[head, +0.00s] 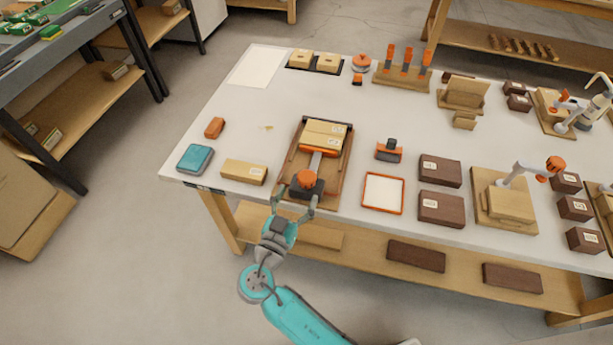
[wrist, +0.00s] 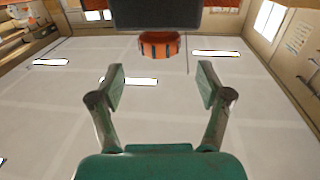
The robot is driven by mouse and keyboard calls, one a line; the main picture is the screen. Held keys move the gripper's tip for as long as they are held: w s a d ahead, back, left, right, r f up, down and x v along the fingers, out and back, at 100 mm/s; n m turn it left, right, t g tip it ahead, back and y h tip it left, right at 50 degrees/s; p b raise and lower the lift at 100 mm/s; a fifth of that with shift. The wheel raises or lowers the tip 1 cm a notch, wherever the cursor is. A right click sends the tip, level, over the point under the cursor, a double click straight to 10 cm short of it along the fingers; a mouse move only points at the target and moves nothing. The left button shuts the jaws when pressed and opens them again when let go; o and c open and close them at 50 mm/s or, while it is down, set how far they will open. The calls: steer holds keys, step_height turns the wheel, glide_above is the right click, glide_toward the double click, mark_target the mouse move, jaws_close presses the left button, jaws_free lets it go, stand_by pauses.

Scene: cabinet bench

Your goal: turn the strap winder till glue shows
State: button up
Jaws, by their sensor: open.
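The strap winder is an orange knob (head: 307,179) on a dark block at the near end of a wooden tray (head: 337,180). A grey band runs from it to an orange bar (head: 317,152) against two labelled pale wood blocks (head: 324,133). No glue can be made out at the blocks' joint. My gripper (head: 294,200) is open and empty at the bench's front edge, its fingers pointing at the winder, short of the knob. In the wrist view the knob (wrist: 158,45) hangs upside down under the dark block (wrist: 150,14), beyond and between my fingertips (wrist: 160,88).
Left of the tray lie a pale wood block (head: 244,172), a teal box (head: 195,158) and an orange item (head: 214,128). To the right are an orange-framed pad (head: 383,193), an orange-and-black tool (head: 389,150) and dark boxes (head: 441,207). A shelf (head: 350,250) runs below the bench top.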

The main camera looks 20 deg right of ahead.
mark_target(303, 184)
steer(key=x, duration=0.6)
steer(key=shift+w+d, duration=0.25)
steer(key=shift+c, duration=0.2)
steer(key=c, duration=1.1)
